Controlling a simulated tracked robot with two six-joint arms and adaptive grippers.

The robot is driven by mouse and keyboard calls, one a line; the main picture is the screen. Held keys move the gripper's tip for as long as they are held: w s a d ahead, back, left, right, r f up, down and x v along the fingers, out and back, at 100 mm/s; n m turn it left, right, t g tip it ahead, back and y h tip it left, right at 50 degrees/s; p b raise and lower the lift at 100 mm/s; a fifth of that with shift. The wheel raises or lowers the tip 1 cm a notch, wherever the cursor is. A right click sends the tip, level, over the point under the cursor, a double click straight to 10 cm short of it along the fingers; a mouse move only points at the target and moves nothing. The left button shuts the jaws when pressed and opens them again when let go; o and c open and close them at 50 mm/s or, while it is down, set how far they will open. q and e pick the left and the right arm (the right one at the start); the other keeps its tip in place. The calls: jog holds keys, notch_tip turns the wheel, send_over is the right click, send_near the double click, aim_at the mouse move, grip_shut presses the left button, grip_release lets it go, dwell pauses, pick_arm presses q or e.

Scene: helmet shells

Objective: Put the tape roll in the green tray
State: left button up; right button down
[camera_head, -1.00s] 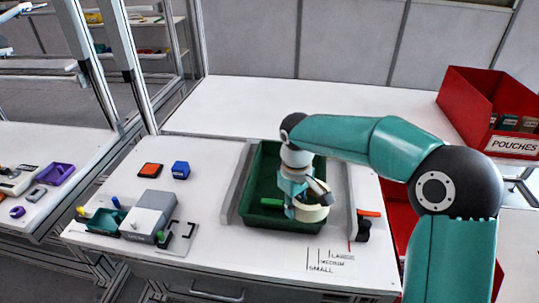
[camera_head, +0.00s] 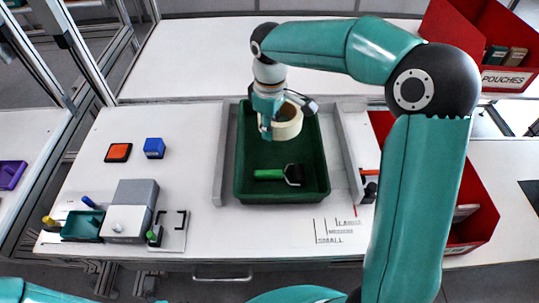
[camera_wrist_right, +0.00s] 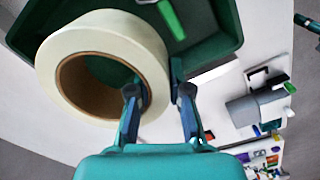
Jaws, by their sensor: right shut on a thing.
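The cream tape roll (camera_head: 288,130) is held by my right gripper (camera_head: 266,128) over the far half of the green tray (camera_head: 325,175). In the right wrist view the roll (camera_wrist_right: 58,60) is large at the left; one finger of the gripper (camera_wrist_right: 160,92) reaches into its hole and the other is outside, so its wall is pinched. The roll looks raised above the tray floor; the exact height is unclear. The tray (camera_wrist_right: 222,38) also shows behind the roll there. My left gripper is not in view.
A green-handled roller (camera_head: 272,174) lies in the near half of the tray. Grey rails (camera_head: 221,160) flank the tray. A grey device (camera_head: 130,205), an orange block (camera_head: 118,152) and a blue block (camera_head: 154,147) stand to the left. Red bins (camera_head: 470,225) stand to the right.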

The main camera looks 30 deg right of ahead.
notch_tip(320, 180, down, 12)
jog(key=shift+f+p, duration=0.1)
jog(key=shift+p, duration=0.2)
jog(key=shift+f+b, duration=0.3)
jog(key=c, duration=1.1)
grip_release()
jog(key=shift+r, duration=0.1)
notch_tip(320, 180, up, 12)
jog(key=shift+r, duration=0.2)
